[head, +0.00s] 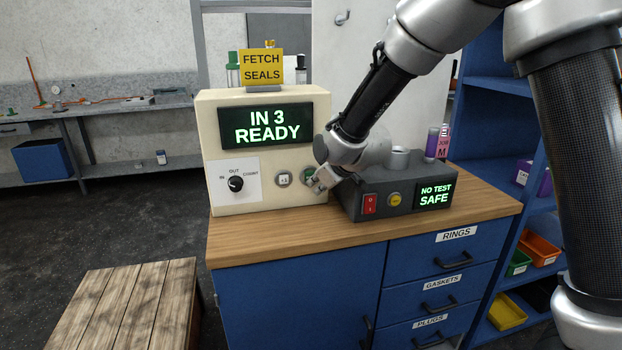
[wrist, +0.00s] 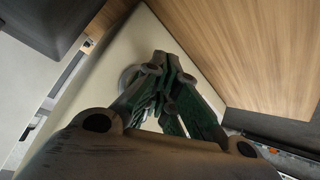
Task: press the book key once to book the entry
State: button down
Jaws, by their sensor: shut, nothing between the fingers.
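The cream box (head: 264,150) stands on the wooden worktop; its display (head: 266,125) reads "IN 3 READY". On its front is a pale key (head: 283,179) marked "+1". To the right of that is a green key (head: 308,174), partly hidden by my gripper; I cannot read its label, and it seems to be the book key. My gripper (head: 317,185) is shut and empty, with its tips at or very near the green key; whether they touch cannot be told. In the wrist view the shut fingers (wrist: 165,68) point at the cream front, covering most of a round grey rim (wrist: 128,77).
A black selector knob (head: 236,184) sits left on the cream box. A dark tester (head: 408,194) with a red switch and "NO TEST SAFE" display stands close on the right. A yellow "FETCH SEALS" sign (head: 262,67) tops the box. The worktop front (head: 300,240) is clear.

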jog(key=shift+w, duration=0.1)
jog(key=shift+w+a, duration=0.15)
jog(key=shift+w, duration=0.2)
jog(key=shift+s, duration=0.45)
jog(key=shift+s+d, duration=0.3)
jog(key=shift+s, duration=0.65)
jog(key=shift+s+d, duration=0.35)
jog(key=shift+s, duration=0.65)
jog(key=shift+s+d, duration=0.3)
jog(key=shift+s, duration=0.65)
